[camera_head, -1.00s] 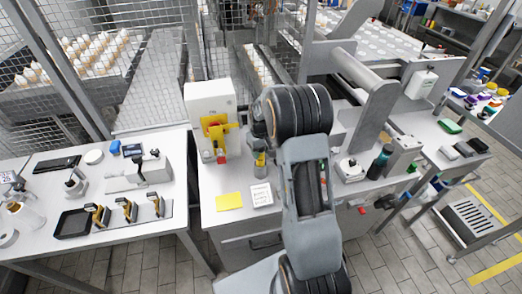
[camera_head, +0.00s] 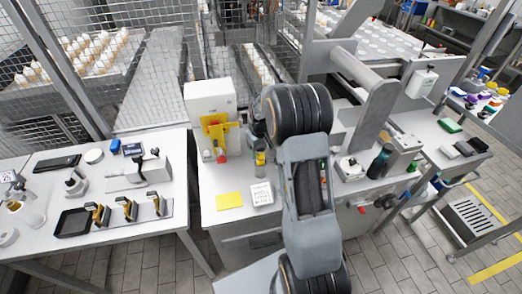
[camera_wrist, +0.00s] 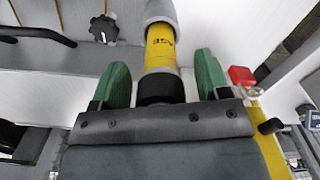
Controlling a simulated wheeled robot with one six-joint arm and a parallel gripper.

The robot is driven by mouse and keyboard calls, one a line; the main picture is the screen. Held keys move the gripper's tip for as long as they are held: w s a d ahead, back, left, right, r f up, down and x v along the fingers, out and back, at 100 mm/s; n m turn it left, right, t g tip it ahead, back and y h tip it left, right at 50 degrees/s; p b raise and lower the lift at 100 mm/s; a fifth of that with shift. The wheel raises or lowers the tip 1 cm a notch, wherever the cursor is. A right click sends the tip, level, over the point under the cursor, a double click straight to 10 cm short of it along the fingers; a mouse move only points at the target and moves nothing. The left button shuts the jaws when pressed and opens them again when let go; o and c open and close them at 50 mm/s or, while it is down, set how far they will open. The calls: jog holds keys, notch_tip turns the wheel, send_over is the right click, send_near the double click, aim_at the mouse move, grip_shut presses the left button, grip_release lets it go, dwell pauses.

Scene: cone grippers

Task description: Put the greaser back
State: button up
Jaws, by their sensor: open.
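The greaser (camera_wrist: 162,52), a yellow tube with a grey upper end and a black lower end, lies between my green fingers in the wrist view. My gripper (camera_wrist: 161,82) is open, with a gap visible on each side of the tube. In the head view a small yellow and dark upright thing (camera_head: 260,160), which looks like the greaser, stands on the bench beside the white box. My arm hides most of the gripper there.
A white box (camera_head: 207,100) with a yellow bracket (camera_head: 217,132) and red knob stands left of the greaser.

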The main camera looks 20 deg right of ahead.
notch_tip(320, 180, up, 11)
jog(key=shift+f+b, duration=0.1)
jog(key=shift+b, duration=0.45)
jog(key=s+a+r+t, duration=0.2)
jog(key=s+a+r, duration=0.5)
jog(key=s, duration=0.4)
jog(key=s+a+f+m+t, duration=0.1)
jog(key=s+a+f+t, duration=0.1)
jog(key=s, duration=0.8)
jog(key=shift+s+a, duration=0.4)
jog(key=shift+a, duration=0.4)
